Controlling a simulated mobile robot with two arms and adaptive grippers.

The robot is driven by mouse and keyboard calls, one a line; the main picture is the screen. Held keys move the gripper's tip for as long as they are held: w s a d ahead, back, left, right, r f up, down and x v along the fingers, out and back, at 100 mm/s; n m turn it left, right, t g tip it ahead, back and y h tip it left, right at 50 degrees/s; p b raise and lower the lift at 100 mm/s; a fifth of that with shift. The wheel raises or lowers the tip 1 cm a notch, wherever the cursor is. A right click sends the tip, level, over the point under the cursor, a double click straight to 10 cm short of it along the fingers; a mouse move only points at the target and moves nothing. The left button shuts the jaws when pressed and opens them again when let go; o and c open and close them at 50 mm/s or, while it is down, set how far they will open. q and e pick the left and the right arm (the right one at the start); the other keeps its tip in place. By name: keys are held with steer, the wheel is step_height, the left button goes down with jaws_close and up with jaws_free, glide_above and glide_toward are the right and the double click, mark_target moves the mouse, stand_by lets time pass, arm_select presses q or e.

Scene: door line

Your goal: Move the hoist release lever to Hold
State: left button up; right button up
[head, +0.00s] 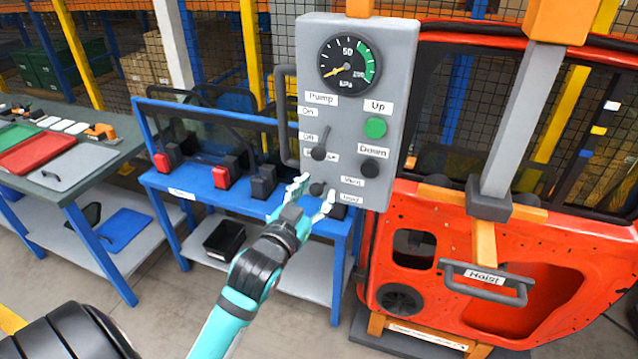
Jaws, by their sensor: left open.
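The grey hoist control panel (341,100) hangs upright in the middle of the head view. Low on it, labels that seem to read Vent (352,181) and Hold (351,198) sit right of a dark round knob (318,188), apparently the release lever. Its setting is unclear. My left gripper (316,190) is open, its fingers spread to either side of that knob; contact cannot be told. My right gripper is not in view.
The panel has a kPa gauge (349,63), a green Up button (375,127), a black Down button (369,167) and a side handle (281,115). An orange door (560,270) with the Hoist handle (484,281) stands right. A blue rack (185,181) is behind, a table left.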

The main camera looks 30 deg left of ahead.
arm_select(q)
steer(key=shift+w+a, duration=0.15)
steer(key=shift+w, duration=1)
jaws_close()
steer(key=shift+f, duration=0.1)
